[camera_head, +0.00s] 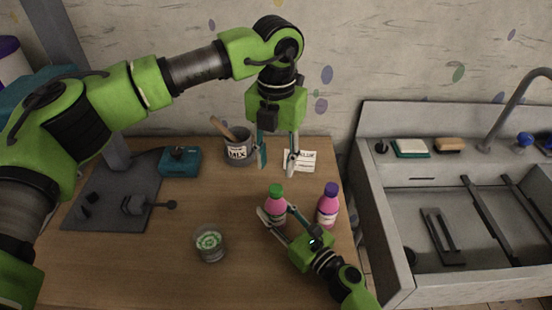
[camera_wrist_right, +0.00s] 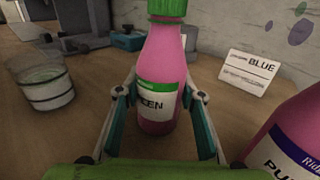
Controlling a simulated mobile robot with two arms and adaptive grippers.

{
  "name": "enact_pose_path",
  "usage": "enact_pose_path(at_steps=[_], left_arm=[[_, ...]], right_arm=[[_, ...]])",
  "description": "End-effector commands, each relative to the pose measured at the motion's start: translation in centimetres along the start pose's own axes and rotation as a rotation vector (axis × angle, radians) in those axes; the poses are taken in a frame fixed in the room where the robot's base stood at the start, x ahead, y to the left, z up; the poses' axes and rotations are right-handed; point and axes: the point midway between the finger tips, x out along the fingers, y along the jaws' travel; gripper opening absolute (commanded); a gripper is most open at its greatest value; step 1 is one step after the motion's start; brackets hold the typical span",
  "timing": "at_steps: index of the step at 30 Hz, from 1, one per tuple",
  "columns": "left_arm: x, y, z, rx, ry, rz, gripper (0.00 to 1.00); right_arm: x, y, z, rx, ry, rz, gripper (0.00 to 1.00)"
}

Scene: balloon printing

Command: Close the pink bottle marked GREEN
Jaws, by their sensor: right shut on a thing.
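The pink bottle marked GREEN (camera_head: 277,208) stands upright on the table; its label also shows in the right wrist view (camera_wrist_right: 160,62). A green cap (camera_head: 275,190) sits on its top, and the cap (camera_wrist_right: 167,8) is cut off by the upper edge of the right wrist view. Whether it is screwed tight I cannot tell. My right gripper (camera_head: 275,211) is shut on the bottle's body, one finger on each side. My left gripper (camera_head: 278,163) hangs above and behind the bottle, pointing down, its fingers apart and empty.
A pink bottle with a purple cap (camera_head: 328,207) stands right of the held bottle. A MIX pot (camera_head: 238,152) and a card marked BLUE (camera_head: 306,160) are behind. A glass of green liquid (camera_head: 209,244) stands front left. A sink (camera_head: 450,215) is at right.

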Motion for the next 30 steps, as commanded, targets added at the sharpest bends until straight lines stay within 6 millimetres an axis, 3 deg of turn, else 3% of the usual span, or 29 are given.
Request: enact_pose_path(at_steps=[8,21,30], left_arm=[[0.9,0.0,0.0,0.002,0.001,-0.001,0.36],[7.1,0.0,0.0,0.001,0.002,-0.001,0.36],[8.1,0.0,0.0,0.002,0.0,0.0,0.36]], right_arm=[[0.0,0.0,0.0,0.0,0.0,0.0,0.0],[0.0,0.0,0.0,0.0,0.0,0.0,0.0],[0.0,0.0,0.0,0.0,0.0,0.0,0.0]])
